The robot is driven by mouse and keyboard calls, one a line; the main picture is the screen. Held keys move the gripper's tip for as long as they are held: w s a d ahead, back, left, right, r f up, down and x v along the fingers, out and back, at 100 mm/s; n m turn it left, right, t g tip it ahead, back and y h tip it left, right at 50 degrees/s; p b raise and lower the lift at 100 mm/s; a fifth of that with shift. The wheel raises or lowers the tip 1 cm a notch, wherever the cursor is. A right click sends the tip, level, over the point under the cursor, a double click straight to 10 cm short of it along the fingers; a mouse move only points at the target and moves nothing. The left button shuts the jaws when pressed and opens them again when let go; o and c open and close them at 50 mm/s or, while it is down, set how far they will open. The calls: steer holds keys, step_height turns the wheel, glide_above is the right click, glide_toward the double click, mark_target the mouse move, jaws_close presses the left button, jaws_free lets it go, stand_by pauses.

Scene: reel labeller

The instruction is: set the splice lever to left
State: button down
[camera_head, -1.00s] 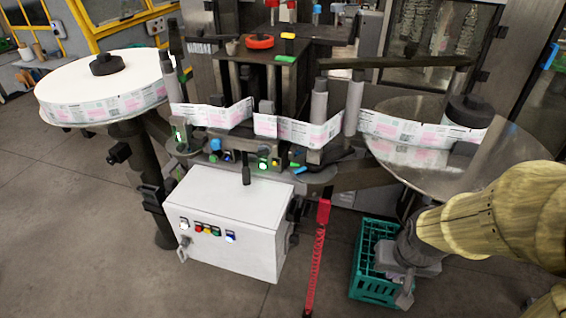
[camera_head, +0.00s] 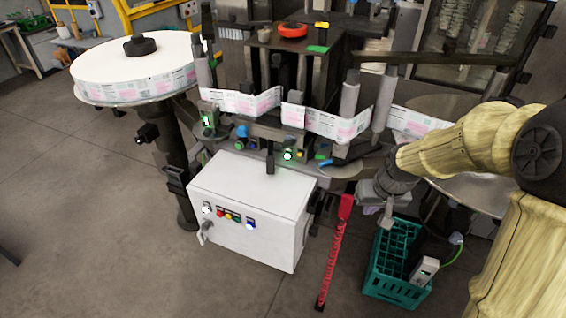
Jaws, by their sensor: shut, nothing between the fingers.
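The reel labeller stands in the middle, with a printed label web (camera_head: 250,101) running across its front. An upright black handle (camera_head: 270,160) shows behind the white control box's top edge and may be the splice lever; I cannot tell for sure. It looks about vertical. A blue-tipped handle (camera_head: 324,162) lies low to its right. My gripper (camera_head: 388,221) points down, shut and empty, to the right of the white box and above the green crate. It is well apart from both handles.
The white control box (camera_head: 248,235) with coloured buttons stands in front. A green crate (camera_head: 376,281) sits on the floor under my gripper, beside a red stand (camera_head: 333,255). The full label reel (camera_head: 138,58) is at left. The floor at front left is clear.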

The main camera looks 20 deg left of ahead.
steer(key=w+a+r+n+y, duration=0.1)
steer(key=w+a+y, duration=0.4)
steer(key=w+a, duration=0.9)
steer(key=a+n, duration=0.1)
steer(key=a, duration=0.3)
steer(key=shift+a+r, duration=0.15)
steer(key=shift+r, duration=0.25)
steer(key=shift+w, duration=0.2)
steer(key=shift+f+p, duration=0.15)
steer(key=shift+p, duration=0.15)
